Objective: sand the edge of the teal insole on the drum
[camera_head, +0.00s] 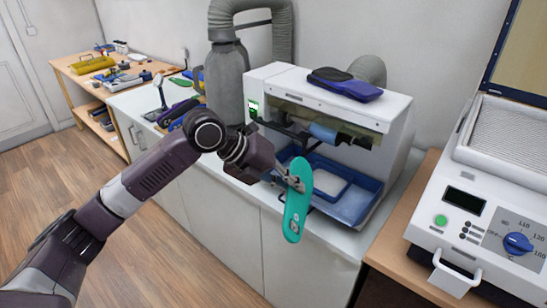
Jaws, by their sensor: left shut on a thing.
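My left gripper (294,182) is shut on the teal insole (296,209) near its upper end. The insole hangs upright in front of the white sanding machine's front edge, clear of the drum. The drum (326,133) is the dark and blue roller inside the opening of the white sanding machine (403,115). A blue tray (366,209) lies below the drum. My right gripper is not in the picture.
A dark blue item (345,88) lies on top of the machine. A white heating press with a blue knob (517,243) stands at the right. Several insoles and tools lie on the counter at the left, by a grey extractor (227,80). Open floor (165,250) lies at the lower left.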

